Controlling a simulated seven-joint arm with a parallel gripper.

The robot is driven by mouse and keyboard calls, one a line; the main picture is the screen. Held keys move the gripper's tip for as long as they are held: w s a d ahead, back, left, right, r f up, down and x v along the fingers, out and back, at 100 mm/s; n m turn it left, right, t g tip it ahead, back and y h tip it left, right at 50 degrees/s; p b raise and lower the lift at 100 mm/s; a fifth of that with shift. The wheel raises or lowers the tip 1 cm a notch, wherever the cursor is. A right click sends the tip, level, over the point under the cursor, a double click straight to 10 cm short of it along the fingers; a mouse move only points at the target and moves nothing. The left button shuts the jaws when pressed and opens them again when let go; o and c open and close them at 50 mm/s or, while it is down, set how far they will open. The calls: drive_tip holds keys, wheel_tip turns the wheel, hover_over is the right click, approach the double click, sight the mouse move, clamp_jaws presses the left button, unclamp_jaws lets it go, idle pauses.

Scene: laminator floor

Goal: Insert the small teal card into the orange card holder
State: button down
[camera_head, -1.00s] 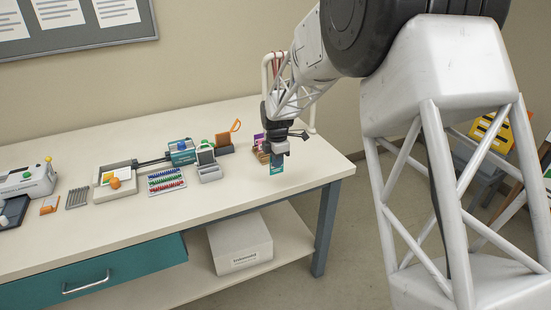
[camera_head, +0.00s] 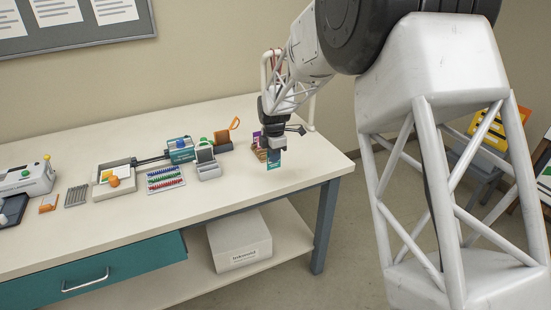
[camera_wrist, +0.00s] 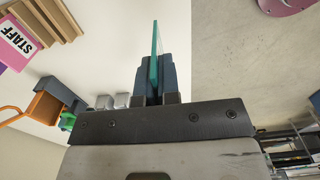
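The small teal card (camera_head: 273,165) hangs upright below my gripper (camera_head: 273,148), near the table's right front corner. In the wrist view, my gripper (camera_wrist: 155,80) is shut on the teal card (camera_wrist: 154,55), which shows nearly edge-on between the dark fingers. An orange-faced holder with an orange loop (camera_head: 234,124) and dark base stands at the back, left of my gripper; I take it for the orange card holder. It also shows as an orange-faced holder (camera_wrist: 46,107) at the left of the wrist view, apart from the card. Its slot cannot be made out.
A wooden stepped rack (camera_wrist: 45,22) with a pink STAFF card (camera_wrist: 15,45) stands close behind my gripper. A grey device (camera_head: 208,168), a colored bead tray (camera_head: 165,179) and a teal machine (camera_head: 180,149) stand to the left. The front table strip is clear.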

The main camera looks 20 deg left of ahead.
drive_tip(key=w+a+r, duration=0.2)
drive_tip(key=w+a, duration=0.2)
drive_tip(key=a, duration=0.5)
drive_tip(key=w+a+r, duration=0.3)
drive_tip(key=w+a, duration=0.1)
drive_tip(key=a, duration=0.5)
drive_tip(key=w+a+r, duration=0.3)
drive_tip(key=w+a, duration=0.1)
drive_tip(key=a, duration=0.6)
drive_tip(key=shift+w, duration=0.2)
drive_tip(key=shift+f, duration=0.3)
wheel_tip(320, 180, down, 8)
drive_tip(key=shift+r, duration=0.2)
idle(1.3)
drive_tip(key=shift+f, duration=0.25)
idle(0.4)
drive_tip(key=c, duration=1.3)
unclamp_jaws()
drive_tip(key=shift+f, duration=0.1)
drive_tip(key=shift+o, duration=0.2)
drive_tip(key=shift+r, duration=0.25)
